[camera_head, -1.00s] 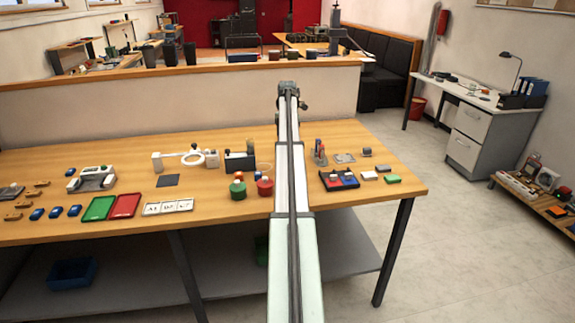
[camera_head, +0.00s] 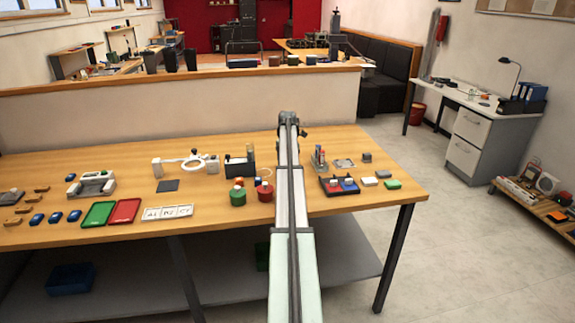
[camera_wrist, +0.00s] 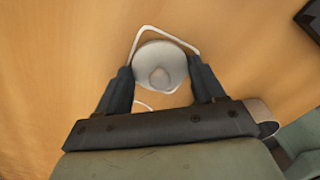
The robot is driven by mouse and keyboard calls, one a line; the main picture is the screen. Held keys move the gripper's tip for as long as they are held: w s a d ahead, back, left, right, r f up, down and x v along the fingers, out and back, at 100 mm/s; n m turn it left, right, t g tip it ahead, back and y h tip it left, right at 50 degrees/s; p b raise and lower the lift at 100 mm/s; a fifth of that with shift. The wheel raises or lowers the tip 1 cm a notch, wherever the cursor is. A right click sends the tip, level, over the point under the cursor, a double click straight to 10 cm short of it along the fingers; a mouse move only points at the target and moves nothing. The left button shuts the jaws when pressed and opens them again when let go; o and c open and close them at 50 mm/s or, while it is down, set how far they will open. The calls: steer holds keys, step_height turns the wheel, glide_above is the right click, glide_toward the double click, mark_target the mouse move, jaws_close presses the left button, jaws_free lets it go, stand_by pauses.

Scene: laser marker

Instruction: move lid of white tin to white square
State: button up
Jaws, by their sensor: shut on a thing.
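My gripper (camera_wrist: 160,90) is shut on the white lid (camera_wrist: 158,62), a round pale disc with a knob, seen from above in the wrist view. The white square (camera_wrist: 172,36) is a thin white outline on the table. It shows around the lid, which covers part of it. I cannot tell whether the lid touches the table. A pale round rim (camera_wrist: 262,128) right of my gripper is mostly hidden; I cannot tell whether it is the white tin.
A green tin (camera_head: 238,197) and a red tin (camera_head: 265,191) stand left of my arm. A magnifier ring (camera_head: 193,160) stands further left. Bare wood surrounds the square in the wrist view.

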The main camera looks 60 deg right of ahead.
steer(key=shift+f, duration=0.1)
steer(key=o, duration=1)
step_height(320, 180, up, 12)
stand_by(0.8)
